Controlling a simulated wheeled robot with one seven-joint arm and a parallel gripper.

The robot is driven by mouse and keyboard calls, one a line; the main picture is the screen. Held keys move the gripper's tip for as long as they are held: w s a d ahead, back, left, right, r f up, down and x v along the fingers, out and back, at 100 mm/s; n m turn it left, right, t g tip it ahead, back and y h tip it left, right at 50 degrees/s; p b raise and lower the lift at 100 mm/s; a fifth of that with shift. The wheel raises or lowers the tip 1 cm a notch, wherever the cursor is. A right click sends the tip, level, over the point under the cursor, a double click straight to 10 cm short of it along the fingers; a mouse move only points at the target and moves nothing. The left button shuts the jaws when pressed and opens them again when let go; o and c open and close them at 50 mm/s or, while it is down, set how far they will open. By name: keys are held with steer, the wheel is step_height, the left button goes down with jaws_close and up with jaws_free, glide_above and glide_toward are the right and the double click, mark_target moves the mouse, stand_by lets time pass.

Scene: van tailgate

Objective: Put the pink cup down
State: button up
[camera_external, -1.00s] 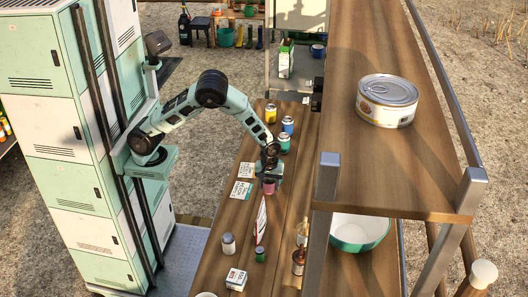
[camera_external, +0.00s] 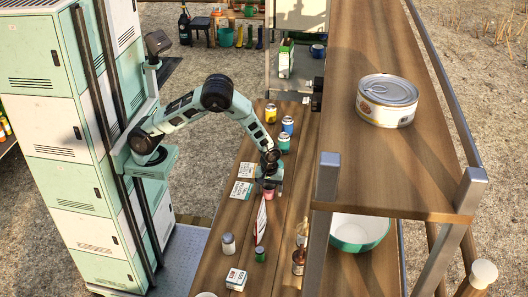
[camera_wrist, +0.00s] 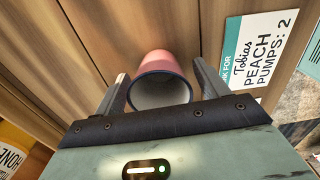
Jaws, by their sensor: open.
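The pink cup (camera_wrist: 160,62) stands on the wooden table with its dark-rimmed mouth towards my wrist camera. In the external view the cup (camera_external: 268,192) shows as a small pink patch under my gripper (camera_external: 269,180). In the wrist view my gripper (camera_wrist: 162,88) is open, with one finger on each side of the cup and a gap visible on the right. Whether the left finger touches the cup is hard to tell.
Cards lie on the table (camera_external: 218,232), one reading "Tobias peach pumps: 2" (camera_wrist: 258,50). A red and white upright item (camera_external: 260,220) stands close in front of the cup. Several cans and jars stand along the table. A shelf with a large tin (camera_external: 387,112) rises at right.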

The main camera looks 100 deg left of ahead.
step_height(320, 180, up, 11)
steer(key=b, duration=0.1)
steer(key=s+a+r+m, duration=0.4)
steer(key=s+a+r, duration=0.2)
steer(key=s+a, duration=0.55)
steer(key=s+r+m, duration=0.2)
steer(key=s+m, duration=0.4)
steer(key=s, duration=1.3)
steer(key=shift+a+r+y, duration=0.2)
steer(key=shift+y, duration=0.1)
step_height(320, 180, down, 48)
steer(key=b, duration=4.8)
steer(key=shift+r, duration=0.25)
